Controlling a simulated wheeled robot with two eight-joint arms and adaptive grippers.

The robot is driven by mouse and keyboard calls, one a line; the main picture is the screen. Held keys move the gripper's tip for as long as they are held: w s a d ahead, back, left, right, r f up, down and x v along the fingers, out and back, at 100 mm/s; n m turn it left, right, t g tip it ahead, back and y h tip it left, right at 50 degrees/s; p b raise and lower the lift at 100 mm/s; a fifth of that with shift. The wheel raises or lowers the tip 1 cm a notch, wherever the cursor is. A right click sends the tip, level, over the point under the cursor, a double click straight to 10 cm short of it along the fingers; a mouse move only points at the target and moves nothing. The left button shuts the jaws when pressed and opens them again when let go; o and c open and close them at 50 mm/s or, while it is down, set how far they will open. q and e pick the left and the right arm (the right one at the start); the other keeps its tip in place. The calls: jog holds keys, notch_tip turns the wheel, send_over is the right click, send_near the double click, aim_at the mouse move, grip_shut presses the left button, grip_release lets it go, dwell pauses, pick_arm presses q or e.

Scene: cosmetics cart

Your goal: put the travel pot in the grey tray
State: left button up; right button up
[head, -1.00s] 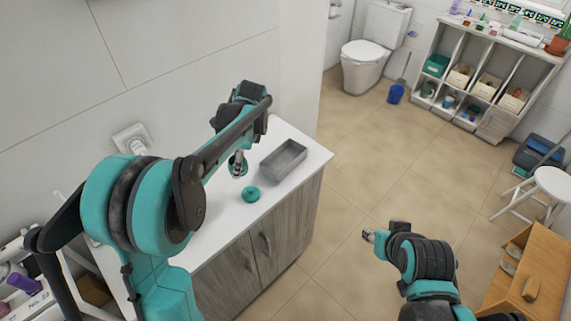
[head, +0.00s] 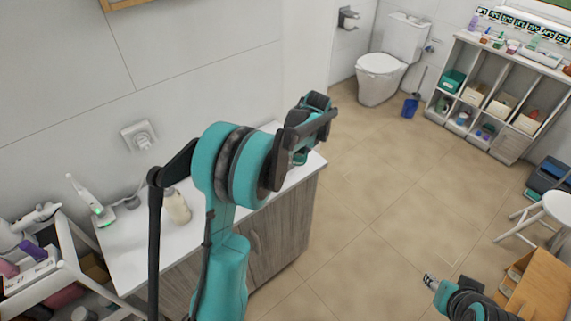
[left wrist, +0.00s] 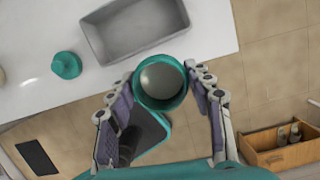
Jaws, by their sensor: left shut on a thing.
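The travel pot (left wrist: 162,82) is a round teal pot, open at the top, with a pale inside. My left gripper (left wrist: 164,92) is shut on it, one finger on each side, and holds it off the counter. In the left wrist view the grey tray (left wrist: 128,30) lies just above the pot, on the white counter, and looks empty. A small teal lid-like piece (left wrist: 67,65) lies on the counter left of the tray. In the head view my left arm hides the tray and the pot. My right gripper (head: 430,281) is at the lower right, apart from everything; its jaws are too small to judge.
The white counter (head: 145,255) carries a bottle (head: 177,207) and an electric toothbrush (head: 92,202). A cart (head: 62,270) stands at the left. A wooden drawer unit (head: 545,285) and a white stool (head: 556,207) stand at the right. The middle floor is clear.

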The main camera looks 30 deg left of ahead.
pick_arm(q)
jog(key=a+f, duration=0.1)
jog(key=a, duration=0.2)
jog(key=w+a+f+b, duration=0.1)
jog(key=a+f, duration=0.1)
jog(key=a, duration=0.1)
jog(key=a+f, duration=0.2)
jog(key=a, duration=0.1)
jog(key=shift+w+f, duration=0.2)
jog(key=shift+f, duration=0.05)
notch_tip(320, 180, down, 4)
jog(key=shift+r+b, duration=0.2)
jog(key=shift+b, duration=0.6)
jog(key=shift+a+f, duration=0.1)
jog(key=shift+f, duration=0.15)
jog(key=shift+f, duration=0.15)
jog(key=o, duration=1.3)
